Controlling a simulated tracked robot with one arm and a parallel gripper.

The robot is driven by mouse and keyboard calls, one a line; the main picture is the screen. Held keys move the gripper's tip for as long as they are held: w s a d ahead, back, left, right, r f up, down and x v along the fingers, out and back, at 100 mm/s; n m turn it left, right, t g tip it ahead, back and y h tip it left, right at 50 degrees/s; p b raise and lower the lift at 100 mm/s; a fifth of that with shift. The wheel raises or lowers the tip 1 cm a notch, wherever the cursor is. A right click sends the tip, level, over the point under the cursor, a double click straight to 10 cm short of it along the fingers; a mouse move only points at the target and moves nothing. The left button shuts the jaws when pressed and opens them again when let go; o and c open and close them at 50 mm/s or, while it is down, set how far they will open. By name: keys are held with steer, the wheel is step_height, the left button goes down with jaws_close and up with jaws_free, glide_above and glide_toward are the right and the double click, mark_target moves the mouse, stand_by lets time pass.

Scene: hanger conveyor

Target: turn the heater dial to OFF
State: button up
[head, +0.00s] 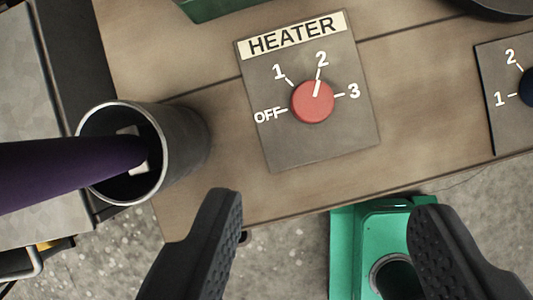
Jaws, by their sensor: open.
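The heater dial (310,103) is a round red knob on a dark grey plate (285,150) with a HEATER label along its top edge. The plate is marked OFF, 1, 2 and 3. The dial's white pointer line points up towards the 2. The OFF mark (270,116) is at the left of the dial. My gripper (325,225) is open and empty, its two black fingers spread apart at the bottom of the view. The fingertips appear below the dial in the picture and do not touch it.
A grey metal cup (190,140) with a purple object (70,170) across its mouth stands left of the plate. Another plate (490,75) with a dark blue dial (527,88) is at the right edge. A green thing (343,255) is below the wooden bench edge. Bare wood surrounds the heater plate.

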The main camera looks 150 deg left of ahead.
mark_target(313, 104)
steer(key=x, duration=1.4)
steer(key=shift+a, duration=0.1)
steer(key=c, duration=1)
